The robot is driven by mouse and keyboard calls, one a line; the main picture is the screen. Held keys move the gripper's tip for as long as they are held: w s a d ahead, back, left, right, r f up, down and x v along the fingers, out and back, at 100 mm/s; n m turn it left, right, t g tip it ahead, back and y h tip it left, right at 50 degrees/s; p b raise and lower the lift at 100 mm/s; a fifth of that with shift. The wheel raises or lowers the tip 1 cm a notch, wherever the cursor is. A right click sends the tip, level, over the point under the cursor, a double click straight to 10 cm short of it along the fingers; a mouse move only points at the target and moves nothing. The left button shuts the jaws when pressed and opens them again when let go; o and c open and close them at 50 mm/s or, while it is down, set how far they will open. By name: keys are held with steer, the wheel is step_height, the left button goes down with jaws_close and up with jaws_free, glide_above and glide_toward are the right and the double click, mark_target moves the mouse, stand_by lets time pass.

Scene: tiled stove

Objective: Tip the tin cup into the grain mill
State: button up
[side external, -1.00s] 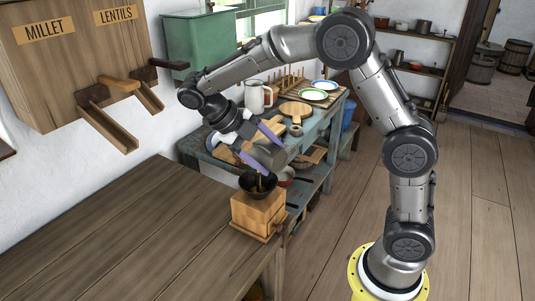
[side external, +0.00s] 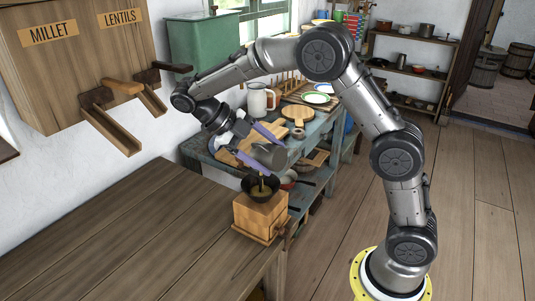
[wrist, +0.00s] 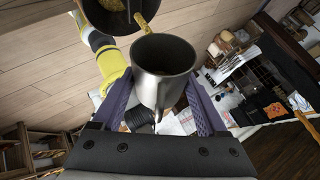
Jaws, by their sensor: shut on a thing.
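The grey tin cup (side external: 269,156) is held between the two purple fingers of my gripper (side external: 258,144), tilted above the grain mill. In the wrist view my gripper (wrist: 157,106) is shut around the cup (wrist: 165,84), whose inside looks dark, with no grain visible. The grain mill (side external: 258,214) is a pale wooden box with a dark round hopper (side external: 247,186) on top. The hopper (wrist: 87,22) also shows in the wrist view, with yellowish grain inside and a brass-coloured rod. The cup is above the hopper and apart from it in the side view.
The mill stands at the corner of a brown wooden table (side external: 130,235). A blue-green bench (side external: 330,128) behind carries boards, plates and a white jug (side external: 260,100). Wooden dispensers labelled millet and lentils (side external: 80,60) hang on the left wall. The table's left part is clear.

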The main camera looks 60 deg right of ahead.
stand_by(0.3)
steer(key=shift+w+r+n+g, duration=0.2)
steer(key=shift+w+n+g, duration=0.25)
steer(key=shift+g, duration=0.45)
steer(key=shift+s, duration=0.1)
stand_by(1.3)
